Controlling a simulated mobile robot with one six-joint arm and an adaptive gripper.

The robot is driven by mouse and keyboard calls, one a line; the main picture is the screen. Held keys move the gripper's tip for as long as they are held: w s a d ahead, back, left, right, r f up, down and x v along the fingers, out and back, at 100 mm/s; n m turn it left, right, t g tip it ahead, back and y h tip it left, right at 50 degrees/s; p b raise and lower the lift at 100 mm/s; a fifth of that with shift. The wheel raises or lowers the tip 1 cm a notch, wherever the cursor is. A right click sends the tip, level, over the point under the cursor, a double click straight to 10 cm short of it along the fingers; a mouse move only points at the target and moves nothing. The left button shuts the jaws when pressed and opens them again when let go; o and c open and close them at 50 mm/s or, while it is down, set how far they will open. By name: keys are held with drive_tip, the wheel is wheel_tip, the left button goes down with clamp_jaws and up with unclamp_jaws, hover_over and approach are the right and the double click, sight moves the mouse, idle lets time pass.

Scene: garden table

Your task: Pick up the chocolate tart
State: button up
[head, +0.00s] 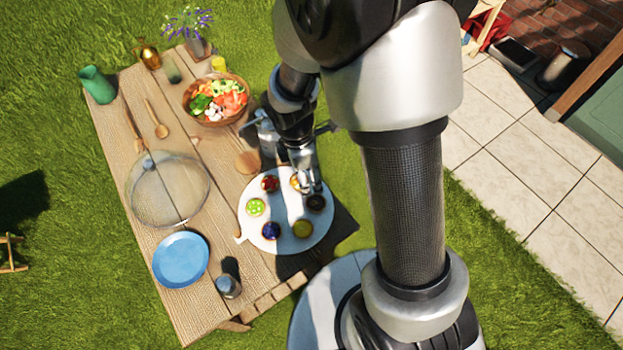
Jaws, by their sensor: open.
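The chocolate tart (316,203) is small, round and dark brown. It lies at the right side of a round white serving board (287,207) on the wooden table. My gripper (310,187) is open and points down over the board's upper right part, just above the chocolate tart in the picture. I cannot tell its height over the board or whether it touches anything. Its fingers partly cover an orange-yellow tart (295,181).
A red tart (270,184), green tart (255,207), blue tart (271,230) and yellow tart (303,229) share the board. Nearby are a salad bowl (187,104), mesh dome (160,205), blue plate (180,276), glass (229,286) and metal can (262,135) beside my arm.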

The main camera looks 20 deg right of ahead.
drive_tip(key=b, duration=0.3)
hover_over(315, 202)
drive_tip(key=f, duration=1)
drive_tip(key=shift+s+a+f, duration=0.15)
drive_tip(key=shift+a+f, duration=0.05)
drive_tip(key=shift+a, duration=0.15)
drive_tip(key=shift+d+f+b, duration=0.2)
drive_tip(key=shift+f+b, duration=0.65)
drive_tip(key=shift+f, duration=0.6)
drive_tip(key=shift+d+f+b, duration=0.15)
drive_tip(key=shift+f+b, duration=0.65)
drive_tip(key=shift+f, duration=0.65)
drive_tip(key=shift+r, duration=0.1)
drive_tip(key=shift+c, duration=0.2)
drive_tip(key=c, duration=0.8)
